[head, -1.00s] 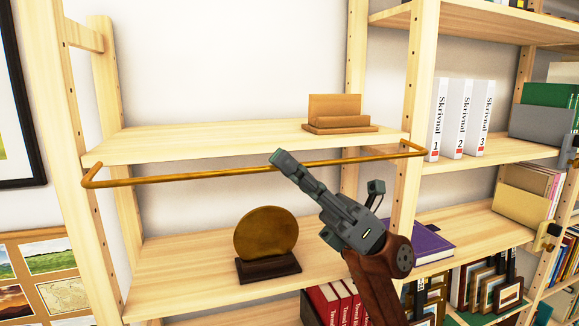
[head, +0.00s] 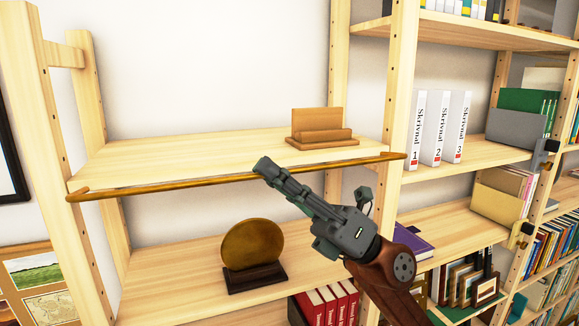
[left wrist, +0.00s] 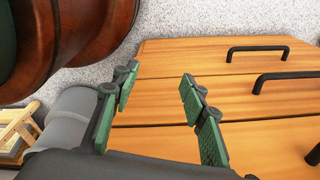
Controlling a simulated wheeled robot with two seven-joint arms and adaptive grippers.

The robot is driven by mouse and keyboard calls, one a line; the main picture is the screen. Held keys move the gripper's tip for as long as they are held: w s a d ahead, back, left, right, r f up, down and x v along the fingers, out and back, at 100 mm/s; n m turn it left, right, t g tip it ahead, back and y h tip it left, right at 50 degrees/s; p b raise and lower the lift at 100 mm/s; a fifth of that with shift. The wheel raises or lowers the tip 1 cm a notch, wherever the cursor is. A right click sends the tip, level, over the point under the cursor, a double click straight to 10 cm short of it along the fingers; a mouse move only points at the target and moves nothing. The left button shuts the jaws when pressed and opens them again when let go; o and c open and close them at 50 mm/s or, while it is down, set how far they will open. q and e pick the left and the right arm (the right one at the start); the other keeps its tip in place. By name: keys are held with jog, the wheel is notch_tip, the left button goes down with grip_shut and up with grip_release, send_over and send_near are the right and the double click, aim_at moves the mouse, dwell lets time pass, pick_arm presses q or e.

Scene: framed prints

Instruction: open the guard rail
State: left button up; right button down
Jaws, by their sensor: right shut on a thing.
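The guard rail (head: 215,180) is a thin brass-coloured bar across the front of a light wood shelf (head: 200,147). Its bent ends meet the left and right posts. It lies close along the shelf's front edge. My right gripper (head: 263,167) reaches up from the lower right, with its grey fingers at the rail's middle. It is shut on the rail; the fingers hide the exact contact. My left gripper (left wrist: 158,76) shows only in the left wrist view. Its green-padded fingers are wide apart with nothing between them, above a wooden drawer unit (left wrist: 240,100).
A wooden holder (head: 320,138) stands on the railed shelf. A bronze disc on a dark base (head: 252,245) and a purple book (head: 412,240) are on the shelf below. White binders (head: 437,125) stand at right. Dark handles (left wrist: 258,51) stick out from the drawers.

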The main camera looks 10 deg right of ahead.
jog(key=shift+r+m+t+p, duration=0.15)
jog(key=shift+m+t+p, duration=0.2)
jog(key=shift+m, duration=0.25)
jog(key=c, duration=2.1)
grip_release()
jog(key=shift+w, duration=0.1)
jog(key=v, duration=1.2)
jog(key=shift+d+r, duration=0.2)
